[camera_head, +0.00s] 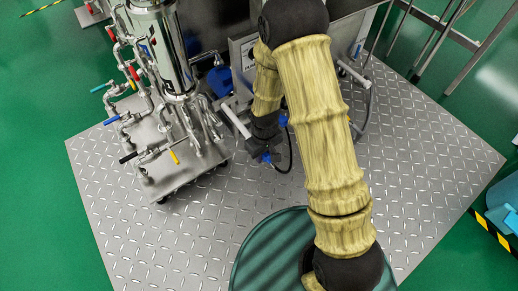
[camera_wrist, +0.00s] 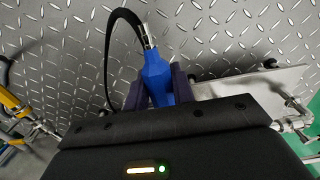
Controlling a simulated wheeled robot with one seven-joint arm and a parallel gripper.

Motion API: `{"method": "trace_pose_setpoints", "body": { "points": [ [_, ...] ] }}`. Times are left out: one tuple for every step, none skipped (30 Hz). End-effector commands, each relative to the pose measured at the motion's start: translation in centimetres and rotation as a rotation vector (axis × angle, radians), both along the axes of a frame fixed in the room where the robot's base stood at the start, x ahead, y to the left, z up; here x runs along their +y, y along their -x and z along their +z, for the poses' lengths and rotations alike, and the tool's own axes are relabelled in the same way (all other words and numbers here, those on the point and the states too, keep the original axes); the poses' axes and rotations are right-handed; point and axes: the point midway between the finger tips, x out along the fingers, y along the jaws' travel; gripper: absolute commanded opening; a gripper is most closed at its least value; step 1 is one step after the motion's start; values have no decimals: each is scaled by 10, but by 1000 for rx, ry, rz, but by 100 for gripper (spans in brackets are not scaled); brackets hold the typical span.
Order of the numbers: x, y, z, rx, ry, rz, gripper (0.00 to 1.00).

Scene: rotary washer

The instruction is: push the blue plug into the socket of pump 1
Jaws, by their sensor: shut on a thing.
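The blue plug (camera_wrist: 155,76) is between the two dark fingers of my gripper (camera_wrist: 161,82) in the wrist view. My gripper is shut on the plug. In the head view a blue bit of the plug (camera_head: 267,158) shows below the dark wrist, beside the cable. A pale labelled pump box (camera_head: 246,55) stands behind my arm, with a blue pump body (camera_head: 220,80) to its left. The label is too small to read fully. I cannot make out the socket; my arm covers part of that area.
A steel vessel skid (camera_head: 180,165) with pipes and coloured valve handles stands left of my gripper. The diamond-plate floor (camera_head: 430,170) is open at right. A green drum (camera_head: 262,250) stands at the front. A metal plate with pipe fittings (camera_wrist: 265,90) is right of the plug in the wrist view.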

Motion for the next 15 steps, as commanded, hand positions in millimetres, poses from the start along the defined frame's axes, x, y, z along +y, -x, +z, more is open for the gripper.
{"method": "trace_pose_setpoints", "body": {
  "points": [
    [-2,2,1,0,0,0,0],
    [-2,3,1,0,0,0,0],
    [-4,5,1,1,1,0,0],
    [-5,6,0,1,1,0,0],
    [-5,7,0,1,1,0,0],
    [-6,9,1,0,0,0,0],
    [-7,10,1,-1,0,0,0],
    [-8,11,1,-1,0,0,0],
    [-9,13,1,0,0,0,0],
    [-10,14,1,0,0,0,0],
    [-11,15,1,0,0,0,0],
    [-12,17,1,0,0,0,0],
    [-12,18,1,-1,0,0,0],
    [-13,19,0,-1,0,0,0],
    [-14,20,0,-1,0,0,0]
  ]
}}
